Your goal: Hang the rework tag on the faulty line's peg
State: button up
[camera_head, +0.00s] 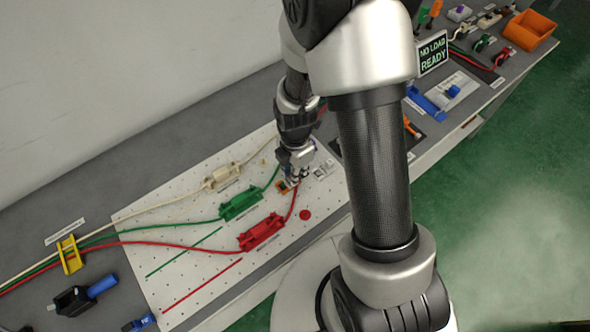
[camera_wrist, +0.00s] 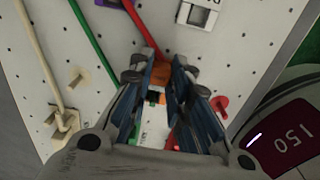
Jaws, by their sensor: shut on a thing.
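My gripper (camera_head: 296,180) is low over the white pegboard (camera_head: 180,277), pointing down at its right part. In the wrist view its blue-lined fingers (camera_wrist: 160,88) are shut on a small orange piece (camera_wrist: 157,97), which looks like the rework tag; the fingers hide most of it. Orange also shows beside the fingertips in the head view (camera_head: 283,186). A red round peg (camera_head: 305,215) stands on the board, apart from the gripper; it is right of the fingers in the wrist view (camera_wrist: 220,103). A cream peg (camera_wrist: 75,79) is at the left.
Cream (camera_head: 221,177), green (camera_head: 240,204) and red (camera_head: 262,232) line fixtures lie on the board with their cables. A yellow cable holder (camera_head: 69,254) and a blue-handled tool (camera_head: 85,296) are at left. A sign (camera_head: 432,53) reads "NO LOAD READY". An orange bin (camera_head: 529,30) is far right.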

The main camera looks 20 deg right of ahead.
jog(key=o, duration=0.8)
jog(key=shift+o, duration=0.8)
jog(key=o, duration=0.4)
jog(key=shift+c, duration=0.2)
jog(key=shift+r+p, duration=2.8)
jog(key=shift+r, duration=0.75)
